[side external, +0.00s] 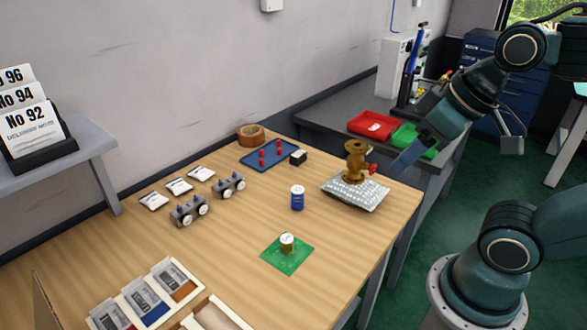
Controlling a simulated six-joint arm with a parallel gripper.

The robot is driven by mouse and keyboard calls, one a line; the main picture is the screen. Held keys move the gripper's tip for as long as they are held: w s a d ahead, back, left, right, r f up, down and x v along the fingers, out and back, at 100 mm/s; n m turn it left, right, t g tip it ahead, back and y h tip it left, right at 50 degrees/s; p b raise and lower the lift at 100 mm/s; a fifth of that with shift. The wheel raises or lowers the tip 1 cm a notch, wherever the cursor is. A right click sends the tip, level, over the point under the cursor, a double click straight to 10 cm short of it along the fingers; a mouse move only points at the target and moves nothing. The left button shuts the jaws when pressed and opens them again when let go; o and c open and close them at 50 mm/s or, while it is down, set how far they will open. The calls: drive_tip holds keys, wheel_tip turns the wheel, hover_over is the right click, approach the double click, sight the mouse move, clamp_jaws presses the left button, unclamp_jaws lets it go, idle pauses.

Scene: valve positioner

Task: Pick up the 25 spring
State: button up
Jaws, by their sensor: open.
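No number 25 can be read on anything in the side external view, so I cannot tell for sure which thing is the 25 spring. A small brass-coloured piece with a white top (287,242) stands upright on a green mat (274,258) near the table's front right. A blue cylinder with a white top (297,200) stands upright behind it. My gripper (407,157) is open at the end of the arm, above the right edge of the table. It is well apart from both pieces, and its fingertips are small and unclear.
A brass valve body (354,163) stands on a silvery pad (346,195) close to my gripper. Two grey wheeled blocks (189,211), white packets (178,187) and a blue tray (270,154) with red pegs sit farther left. Compartment trays (144,301) lie in front. Red (373,126) and green bins (405,137) stand behind.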

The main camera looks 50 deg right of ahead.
drive_tip(key=n+g, duration=0.6)
drive_tip(key=n, duration=1.4)
hover_over(298, 189)
wheel_tip(298, 189, down, 13)
drive_tip(key=shift+a, duration=0.1)
drive_tip(key=shift+f+m, duration=0.15)
drive_tip(key=shift+m, duration=0.15)
drive_tip(key=shift+f, duration=4.15)
